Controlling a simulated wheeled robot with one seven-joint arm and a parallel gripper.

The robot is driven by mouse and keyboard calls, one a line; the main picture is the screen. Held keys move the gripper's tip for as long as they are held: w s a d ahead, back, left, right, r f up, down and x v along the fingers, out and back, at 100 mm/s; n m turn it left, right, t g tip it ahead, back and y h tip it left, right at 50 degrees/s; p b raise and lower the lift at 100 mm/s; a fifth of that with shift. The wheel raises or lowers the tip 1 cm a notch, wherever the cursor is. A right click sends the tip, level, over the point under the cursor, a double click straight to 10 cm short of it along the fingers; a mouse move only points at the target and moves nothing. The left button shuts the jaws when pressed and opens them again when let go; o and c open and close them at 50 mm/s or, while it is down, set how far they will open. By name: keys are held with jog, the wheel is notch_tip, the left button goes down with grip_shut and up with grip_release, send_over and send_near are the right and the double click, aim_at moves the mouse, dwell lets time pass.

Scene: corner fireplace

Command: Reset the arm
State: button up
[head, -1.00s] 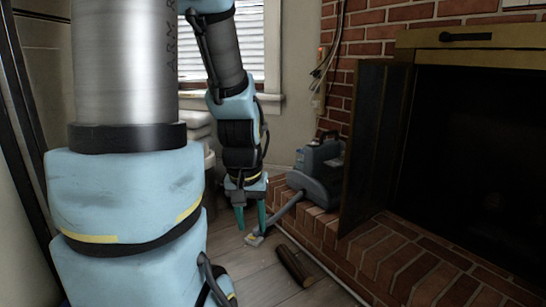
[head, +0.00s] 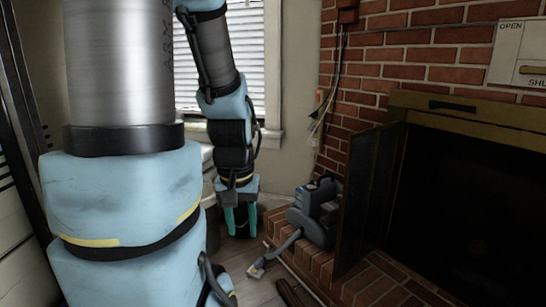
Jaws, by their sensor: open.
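My arm hangs down in the middle left of the head view, with my gripper (head: 241,222) at its lower end. Its two teal fingers point down and stand apart, with nothing visible between them. The gripper is left of the grey vacuum-like machine (head: 315,211) and appears clear of it. The fingertips appear above the wooden floor (head: 232,258).
The machine sits on the brick hearth (head: 345,275), its hose and nozzle (head: 258,268) reaching the floor. A dark log (head: 290,292) lies below the hearth. The fireplace (head: 460,190) with its open dark door (head: 372,185) fills the right. A window (head: 245,60) is behind my arm.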

notch_tip(320, 180, up, 15)
jog(key=p, duration=1.2)
jog(key=shift+p, duration=0.4)
